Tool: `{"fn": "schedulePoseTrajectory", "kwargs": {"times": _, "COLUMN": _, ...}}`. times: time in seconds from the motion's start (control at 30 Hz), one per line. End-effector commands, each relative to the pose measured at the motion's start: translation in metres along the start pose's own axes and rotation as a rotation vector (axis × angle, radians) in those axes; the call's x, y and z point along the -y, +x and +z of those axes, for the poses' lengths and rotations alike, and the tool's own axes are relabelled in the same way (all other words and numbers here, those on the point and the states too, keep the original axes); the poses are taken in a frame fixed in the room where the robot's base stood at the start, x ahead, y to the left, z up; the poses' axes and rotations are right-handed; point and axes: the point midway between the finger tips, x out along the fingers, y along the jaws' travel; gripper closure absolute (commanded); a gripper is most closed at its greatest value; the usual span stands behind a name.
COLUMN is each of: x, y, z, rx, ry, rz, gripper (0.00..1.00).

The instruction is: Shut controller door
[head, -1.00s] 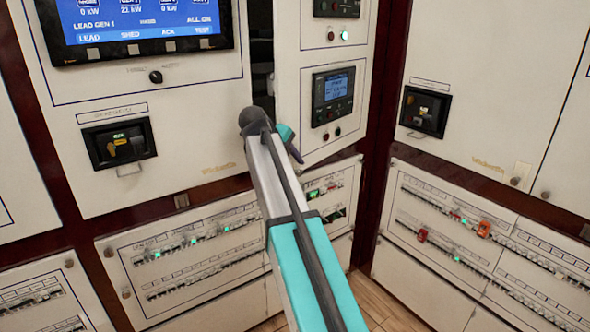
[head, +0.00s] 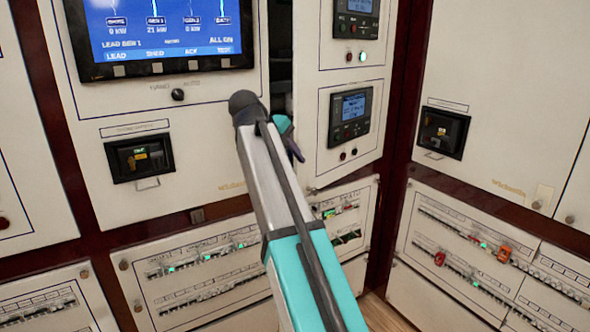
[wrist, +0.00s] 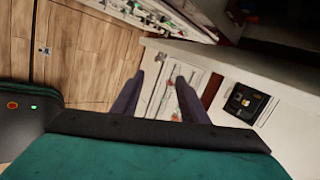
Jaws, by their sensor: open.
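The controller door (head: 307,107) is a white panel with two dark controller units, at upper centre in the head view. It stands ajar, with a dark gap along its left edge. My gripper is mostly hidden behind my arm in the head view; a teal part and a dark finger show close in front of the door's left edge. In the wrist view my gripper (wrist: 158,97) has its two dark fingers apart with nothing between them. I cannot tell whether it touches the door.
A white cabinet with a blue display (head: 160,30) and a black breaker (head: 140,157) is left of the gap. Breaker-row panels (head: 200,265) run below. Another cabinet with a breaker (head: 442,132) is at right. Wooden floor (wrist: 95,55) shows in the wrist view.

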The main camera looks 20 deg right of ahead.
Motion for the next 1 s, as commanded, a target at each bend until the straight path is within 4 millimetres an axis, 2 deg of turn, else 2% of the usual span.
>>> {"fn": "schedulePoseTrajectory", "kwargs": {"times": 0.23, "x": 0.0, "y": 0.0, "z": 0.0, "rx": 0.0, "ry": 0.0, "rz": 0.0, "gripper": 0.6}}
{"fn": "schedulePoseTrajectory", "kwargs": {"times": 0.47, "x": -0.006, "y": 0.007, "z": 0.001, "rx": -0.002, "ry": -0.026, "rz": 0.006, "gripper": 0.97}}
{"fn": "schedulePoseTrajectory", "kwargs": {"times": 0.53, "x": -0.012, "y": 0.014, "z": 0.003, "rx": -0.004, "ry": -0.054, "rz": 0.012, "gripper": 1.0}}
{"fn": "schedulePoseTrajectory", "kwargs": {"times": 0.77, "x": -0.051, "y": 0.055, "z": 0.009, "rx": -0.01, "ry": -0.227, "rz": 0.054, "gripper": 1.0}}
{"fn": "schedulePoseTrajectory", "kwargs": {"times": 1.0, "x": -0.108, "y": 0.111, "z": 0.014, "rx": -0.007, "ry": -0.476, "rz": 0.116, "gripper": 1.0}}
